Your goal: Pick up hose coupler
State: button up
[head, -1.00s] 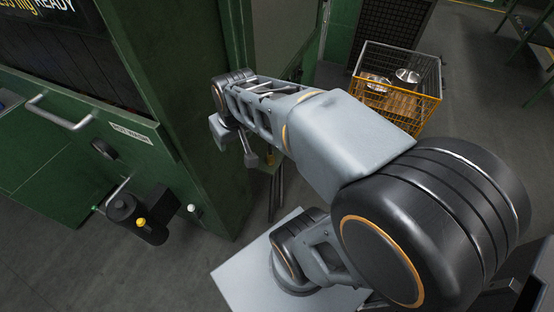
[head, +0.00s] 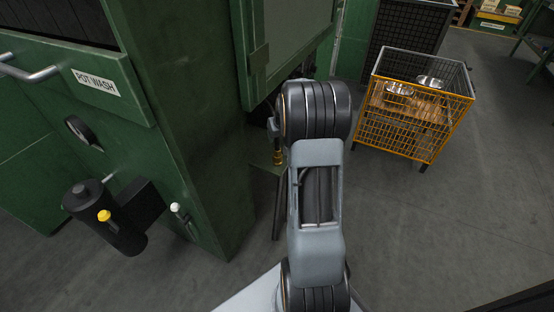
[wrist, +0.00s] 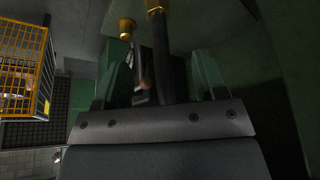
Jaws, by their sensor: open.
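In the wrist view, a brass fitting (wrist: 154,6), which looks like the hose coupler, sits at the top end of a dark, hose-like length. A second brass piece (wrist: 126,29) is just left of it. My gripper (wrist: 160,68) is open, with its two greenish fingers on either side of the dark length. I cannot tell whether they touch it. In the head view, a small brass piece (head: 278,157) shows beside the green cabinet, just left of my arm. My gripper is mostly hidden behind my wrist there.
The green pot wash machine (head: 185,130) stands close on the left, with a black cylinder (head: 105,218) on its front. An orange wire crate (head: 405,130) holding metal bowls (head: 398,90) stands at right. Floor (head: 450,215) on the right is clear.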

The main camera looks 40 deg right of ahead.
aim_at(277, 145)
jog(key=b+x, duration=0.1)
jog(key=x, duration=0.5)
jog(key=shift+r, duration=0.1)
jog(key=shift+b+x, duration=1.6)
jog(key=shift+x, duration=1.05)
jog(key=shift+r, duration=0.1)
jog(key=c, duration=1.1)
